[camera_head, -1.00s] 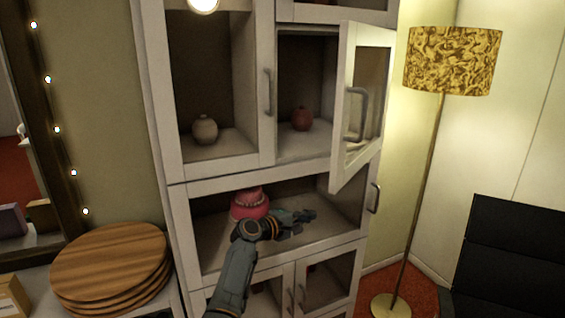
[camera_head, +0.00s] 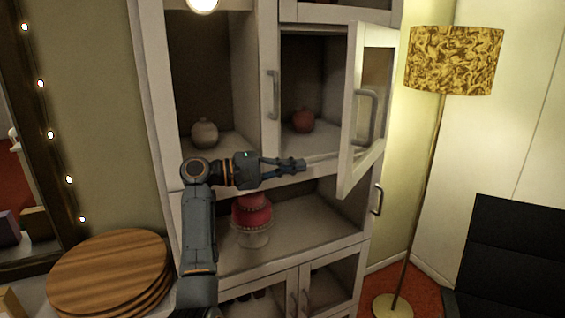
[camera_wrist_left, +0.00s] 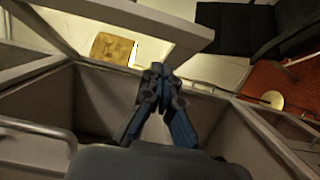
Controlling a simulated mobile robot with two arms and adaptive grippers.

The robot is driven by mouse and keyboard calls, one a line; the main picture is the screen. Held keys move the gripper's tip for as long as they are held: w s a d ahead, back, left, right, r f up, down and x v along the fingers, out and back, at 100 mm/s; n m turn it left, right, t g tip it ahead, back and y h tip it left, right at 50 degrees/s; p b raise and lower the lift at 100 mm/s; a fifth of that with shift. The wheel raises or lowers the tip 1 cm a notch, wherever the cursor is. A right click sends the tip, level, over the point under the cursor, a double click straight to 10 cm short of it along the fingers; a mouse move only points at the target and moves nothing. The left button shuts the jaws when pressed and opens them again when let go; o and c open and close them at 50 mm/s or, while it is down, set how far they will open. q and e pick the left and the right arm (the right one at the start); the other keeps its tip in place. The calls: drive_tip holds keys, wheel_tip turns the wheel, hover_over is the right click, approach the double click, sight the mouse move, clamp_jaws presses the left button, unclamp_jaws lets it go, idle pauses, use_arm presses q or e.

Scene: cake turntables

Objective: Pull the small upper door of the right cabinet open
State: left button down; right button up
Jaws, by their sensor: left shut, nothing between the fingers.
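The small upper door (camera_head: 350,110) of the right cabinet (camera_head: 155,95) is a glazed door with a pale frame and a grey bar handle (camera_head: 366,117). It stands swung out, hinged at its right side, with the compartment behind it exposed. My left gripper (camera_head: 302,165) is shut and empty, level with the bottom edge of that compartment and left of the door's lower corner. In the left wrist view the closed fingertips (camera_wrist_left: 158,70) point toward the pale door frame (camera_wrist_left: 165,22), with a gap that I cannot judge. My right gripper is not in view.
A red vase (camera_head: 303,120) stands inside the open compartment and a beige one (camera_head: 204,133) behind the left door. A red cake (camera_head: 252,212) on a stand sits on the shelf below. Wooden boards (camera_head: 110,270) are at left; a floor lamp (camera_head: 456,60) and black chair (camera_head: 510,260) at right.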

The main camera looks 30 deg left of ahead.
use_arm(q)
drive_tip(key=w+d+p, duration=0.2)
drive_tip(key=d+p, duration=0.1)
drive_tip(key=d, duration=0.4)
drive_tip(key=shift+w+d+p, duration=0.3)
drive_tip(key=shift+w, duration=0.05)
